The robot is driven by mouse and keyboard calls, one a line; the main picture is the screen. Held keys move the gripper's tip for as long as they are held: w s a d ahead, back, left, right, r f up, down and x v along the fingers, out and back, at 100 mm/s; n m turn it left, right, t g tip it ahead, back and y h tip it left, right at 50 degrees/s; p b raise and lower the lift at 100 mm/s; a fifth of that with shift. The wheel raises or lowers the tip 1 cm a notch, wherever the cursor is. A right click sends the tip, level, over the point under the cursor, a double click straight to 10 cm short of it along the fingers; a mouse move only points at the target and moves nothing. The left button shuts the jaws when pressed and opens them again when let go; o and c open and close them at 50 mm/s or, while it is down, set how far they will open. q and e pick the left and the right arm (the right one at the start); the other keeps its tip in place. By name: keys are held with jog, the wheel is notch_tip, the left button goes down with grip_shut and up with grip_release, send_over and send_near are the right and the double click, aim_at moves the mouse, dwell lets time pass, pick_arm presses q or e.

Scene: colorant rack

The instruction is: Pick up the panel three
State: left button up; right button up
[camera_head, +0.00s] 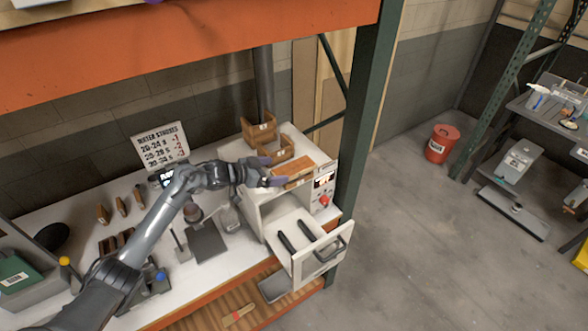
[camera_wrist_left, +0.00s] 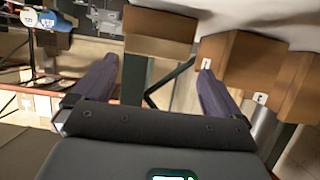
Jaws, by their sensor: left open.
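A flat brown wooden panel (camera_head: 296,169) lies on top of the white cabinet (camera_head: 262,208); no number is readable on it, so I cannot tell if it is panel three. My left gripper (camera_head: 272,172) is at the panel's left end, with its two purple fingers apart. In the left wrist view, a brown wooden block (camera_wrist_left: 160,28), likely this panel, shows just beyond the gap between the open fingers (camera_wrist_left: 158,66). Nothing is visibly held. My right gripper is not in view.
The cabinet's drawer (camera_head: 304,262) is pulled open at the front, with dark bars inside. The green rack post (camera_head: 360,110) rises just right of the cabinet. Wooden pieces (camera_head: 121,205) lie on the left counter.

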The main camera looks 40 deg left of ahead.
aim_at(289, 169)
pick_arm(q)
jog(key=shift+d+p+x, duration=0.15)
jog(key=shift+p+x, duration=0.15)
jog(key=shift+x, duration=0.95)
jog(key=shift+d+p+x, duration=0.2)
jog(key=shift+p+x, duration=0.1)
jog(key=shift+x, duration=0.9)
jog(key=shift+s, duration=0.15)
jog(key=shift+c, duration=0.5)
jog(key=c, duration=1)
